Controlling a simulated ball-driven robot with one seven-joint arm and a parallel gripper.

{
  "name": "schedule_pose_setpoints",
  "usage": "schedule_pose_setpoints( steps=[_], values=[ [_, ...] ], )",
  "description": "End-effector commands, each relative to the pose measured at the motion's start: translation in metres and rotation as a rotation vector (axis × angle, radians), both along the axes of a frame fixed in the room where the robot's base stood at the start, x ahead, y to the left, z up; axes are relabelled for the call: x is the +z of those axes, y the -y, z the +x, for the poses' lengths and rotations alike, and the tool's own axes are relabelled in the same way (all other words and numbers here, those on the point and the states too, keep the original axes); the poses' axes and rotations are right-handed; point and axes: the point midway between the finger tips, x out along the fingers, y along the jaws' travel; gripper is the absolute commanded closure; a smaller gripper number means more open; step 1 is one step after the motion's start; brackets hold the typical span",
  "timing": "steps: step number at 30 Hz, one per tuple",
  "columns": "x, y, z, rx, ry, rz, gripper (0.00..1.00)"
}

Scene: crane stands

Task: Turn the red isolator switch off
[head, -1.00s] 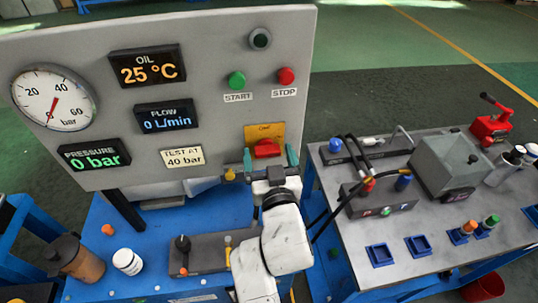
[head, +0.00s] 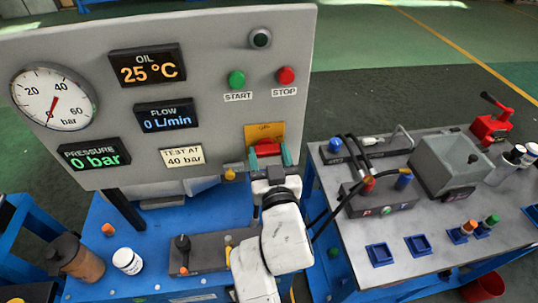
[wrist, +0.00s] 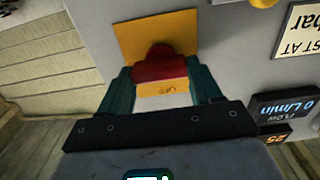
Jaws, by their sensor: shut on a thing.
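The red isolator switch (head: 267,149) sits on a yellow plate (head: 264,130) at the lower right of the grey panel. My gripper (head: 268,158) is at the switch, with its teal fingers on either side of the red handle. In the wrist view the red handle (wrist: 160,67) lies between the two fingertips (wrist: 160,78), and the gripper is shut on it. The yellow plate (wrist: 158,30) shows around the handle, with small lettering too blurred to read surely. Part of the switch is hidden by the fingers.
The panel holds a green START button (head: 236,79), a red STOP button (head: 286,75), a gauge (head: 53,98) and displays reading 25 °C, 0 L/min and 0 bar. Black hoses (head: 340,185) run close to the right of my arm. A grey bench (head: 440,240) stands at right.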

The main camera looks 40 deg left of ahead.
Motion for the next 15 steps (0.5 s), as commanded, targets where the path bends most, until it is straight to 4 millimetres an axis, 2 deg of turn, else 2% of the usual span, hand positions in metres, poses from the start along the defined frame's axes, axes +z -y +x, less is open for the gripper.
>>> schedule_pose_setpoints(
  steps=[8,15],
  values=[
    [-0.0006,0.0000,-0.0001,0.000,0.087,-0.074,0.67],
    [-0.0005,-0.0001,-0.0003,-0.001,0.240,-0.206,0.67]
  ],
)
